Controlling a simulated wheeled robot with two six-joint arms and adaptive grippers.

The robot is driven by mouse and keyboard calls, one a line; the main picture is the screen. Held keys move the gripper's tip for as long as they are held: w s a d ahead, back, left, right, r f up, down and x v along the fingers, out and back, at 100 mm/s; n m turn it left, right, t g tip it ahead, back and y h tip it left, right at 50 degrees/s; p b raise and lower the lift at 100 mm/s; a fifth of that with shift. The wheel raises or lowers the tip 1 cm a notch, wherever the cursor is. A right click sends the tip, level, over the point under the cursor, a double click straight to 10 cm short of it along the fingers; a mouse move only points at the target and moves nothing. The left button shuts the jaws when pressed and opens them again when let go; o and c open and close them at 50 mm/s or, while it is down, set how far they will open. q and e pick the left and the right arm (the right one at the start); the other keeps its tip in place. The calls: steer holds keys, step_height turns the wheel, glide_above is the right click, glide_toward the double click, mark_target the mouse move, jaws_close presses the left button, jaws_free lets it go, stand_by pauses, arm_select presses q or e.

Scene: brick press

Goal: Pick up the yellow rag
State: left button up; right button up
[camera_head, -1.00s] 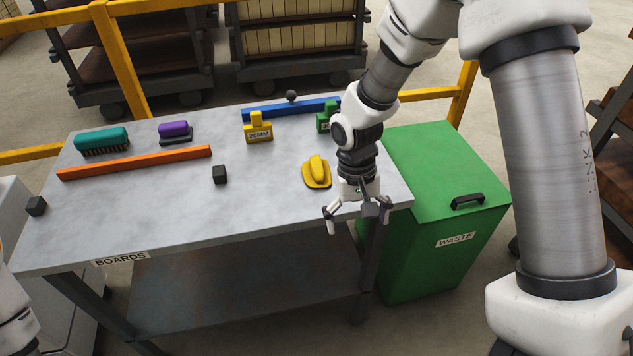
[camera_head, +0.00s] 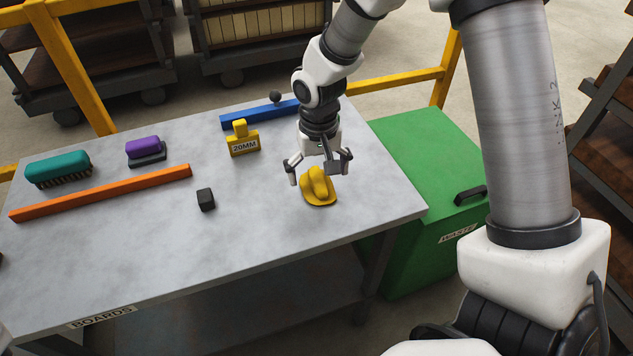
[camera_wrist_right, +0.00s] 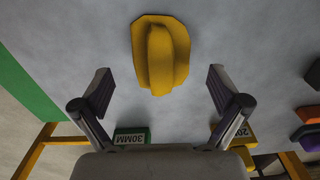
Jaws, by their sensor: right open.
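The yellow rag (camera_head: 318,187) lies on the grey table near its right end, a flat piece with a raised fold on top. It also shows in the right wrist view (camera_wrist_right: 160,55), at the top middle, ahead of the fingertips. My right gripper (camera_head: 319,176) is open and empty, pointing down just above and behind the rag. In the right wrist view its two fingers (camera_wrist_right: 160,85) are spread wide on either side of the rag's line, apart from it. My left gripper is not in view.
On the grey table (camera_head: 260,235) stand a yellow 20MM block (camera_head: 243,141), a black cube (camera_head: 206,199), an orange bar (camera_head: 105,191), a blue bar (camera_head: 250,118), a teal brush (camera_head: 58,167) and a purple-topped tool (camera_head: 143,147). A green 30MM block (camera_wrist_right: 132,136) is near my gripper. A green waste bin (camera_head: 430,220) adjoins the right.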

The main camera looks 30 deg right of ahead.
steer(key=shift+w+f, duration=0.25)
steer(key=shift+f, duration=1)
steer(key=shift+s+r, duration=0.1)
steer(key=shift+s, duration=0.05)
steer(key=c, duration=1.3)
steer(key=shift+s+a, duration=0.1)
steer(key=shift+s, duration=0.15)
steer(key=c, duration=0.3)
steer(key=shift+c, duration=0.2)
